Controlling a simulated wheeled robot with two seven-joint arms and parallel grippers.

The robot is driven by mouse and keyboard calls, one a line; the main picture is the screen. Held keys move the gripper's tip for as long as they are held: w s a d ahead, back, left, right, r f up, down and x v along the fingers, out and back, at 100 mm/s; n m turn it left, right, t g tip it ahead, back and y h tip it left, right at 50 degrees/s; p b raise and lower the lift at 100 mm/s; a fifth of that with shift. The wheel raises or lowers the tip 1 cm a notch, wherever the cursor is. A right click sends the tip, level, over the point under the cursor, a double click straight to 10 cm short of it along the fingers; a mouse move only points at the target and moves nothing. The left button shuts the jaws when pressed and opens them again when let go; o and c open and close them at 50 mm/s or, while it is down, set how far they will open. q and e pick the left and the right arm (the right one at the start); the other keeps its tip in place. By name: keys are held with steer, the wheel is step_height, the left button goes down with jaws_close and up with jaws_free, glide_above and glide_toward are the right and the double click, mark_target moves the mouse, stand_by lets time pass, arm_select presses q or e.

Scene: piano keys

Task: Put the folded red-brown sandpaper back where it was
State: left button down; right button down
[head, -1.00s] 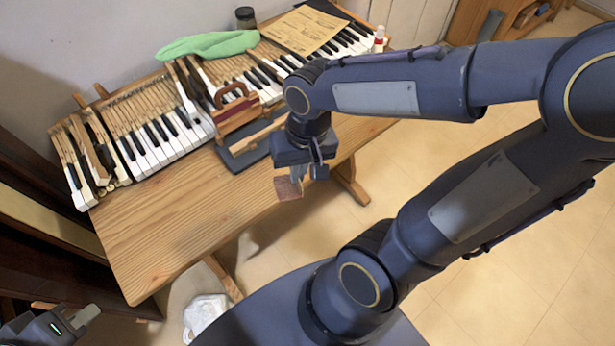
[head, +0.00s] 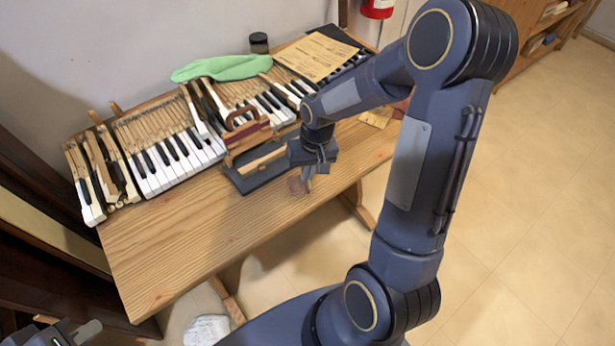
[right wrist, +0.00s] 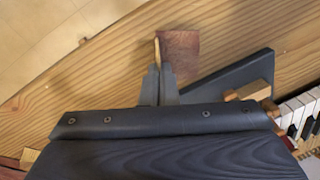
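The folded red-brown sandpaper (head: 297,186) is at the tip of my right gripper (head: 307,178), low over the table's front part, right of the dark block. In the right wrist view the sandpaper (right wrist: 181,52) stands out past the fingertips. Its tan edge comes from between the two fingers of the gripper (right wrist: 158,72), which are shut on it. I cannot tell whether the sandpaper touches the wood. My left gripper (head: 88,332) shows only partly at the bottom left corner, away from the table; its opening cannot be made out.
A dark block (head: 262,176) with wooden pieces lies left of my right gripper. Piano keys (head: 165,160) line the table's back, with a green cloth (head: 222,68), a jar (head: 259,42) and a paper sheet (head: 316,56). The table's front left (head: 160,250) is bare.

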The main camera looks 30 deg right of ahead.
steer(key=shift+f, duration=1.3)
steer(key=shift+f, duration=0.1)
steer(key=shift+f, duration=0.15)
steer(key=c, duration=1.7)
jaws_free()
step_height(320, 180, up, 12)
steer(key=d, duration=0.1)
steer(key=s+a+r+t, duration=0.1)
steer(key=s+a+r, duration=0.1)
steer(key=s, duration=0.3)
steer(key=s+a+r+n+t+y, duration=0.1)
steer(key=s+a+r+t, duration=0.1)
steer(key=s, duration=0.4)
steer(key=s+a+r+n+t+y, duration=0.1)
steer(key=s+a+r+t, duration=0.1)
steer(key=s+a+r, duration=0.2)
steer(key=shift+s+r+p, duration=0.1)
steer(key=shift+s+p, duration=0.25)
steer(key=shift+s, duration=0.75)
